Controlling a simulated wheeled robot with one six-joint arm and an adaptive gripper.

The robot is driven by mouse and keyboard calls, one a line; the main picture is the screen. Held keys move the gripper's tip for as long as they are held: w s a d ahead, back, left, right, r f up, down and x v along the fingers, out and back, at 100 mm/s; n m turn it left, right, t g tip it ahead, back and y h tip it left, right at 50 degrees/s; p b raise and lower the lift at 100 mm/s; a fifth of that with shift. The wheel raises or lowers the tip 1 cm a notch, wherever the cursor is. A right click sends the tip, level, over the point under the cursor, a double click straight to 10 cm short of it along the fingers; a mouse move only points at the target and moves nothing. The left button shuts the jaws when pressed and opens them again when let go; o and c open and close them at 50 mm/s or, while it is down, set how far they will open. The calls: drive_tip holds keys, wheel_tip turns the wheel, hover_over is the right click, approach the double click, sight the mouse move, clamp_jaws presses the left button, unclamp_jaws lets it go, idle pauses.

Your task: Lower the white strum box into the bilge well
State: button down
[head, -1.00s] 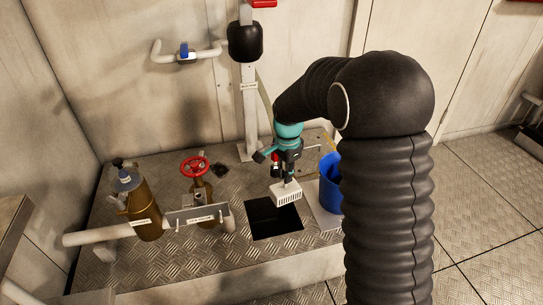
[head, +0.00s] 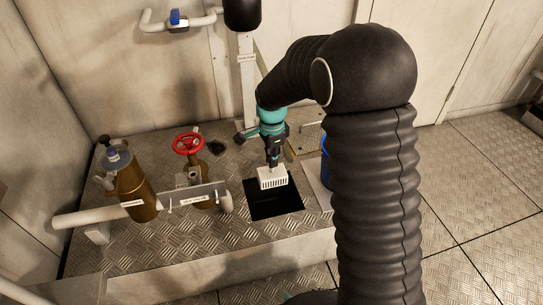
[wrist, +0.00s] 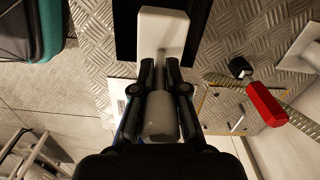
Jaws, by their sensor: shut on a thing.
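The white strum box (head: 272,178) is a small slotted box that hangs from my gripper (head: 271,158). My gripper is shut on its grey stem, which shows between the fingers (wrist: 160,95) in the wrist view. The bilge well (head: 276,207) is a dark square opening in the tread-plate floor. In the head view the strum box overlaps the far part of the opening. Its exact height above the rim is hard to tell. In the wrist view the white box (wrist: 163,30) has dark opening (wrist: 125,30) on both sides. The inside of the well is too dark to see.
Left of the well stand a red handwheel valve (head: 188,143), a labelled bracket (head: 195,196) and a brass strainer (head: 135,190). A blue bucket (head: 326,165) is close on the right, mostly hidden by my arm. A red-handled tool (wrist: 267,103) shows in the wrist view.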

wheel_tip(320, 180, down, 24)
drive_tip(key=b, duration=0.9)
idle(1.1)
drive_tip(key=shift+f, duration=0.75)
idle(0.6)
drive_tip(key=c, duration=1.1)
unclamp_jaws()
drive_tip(key=shift+c, duration=0.2)
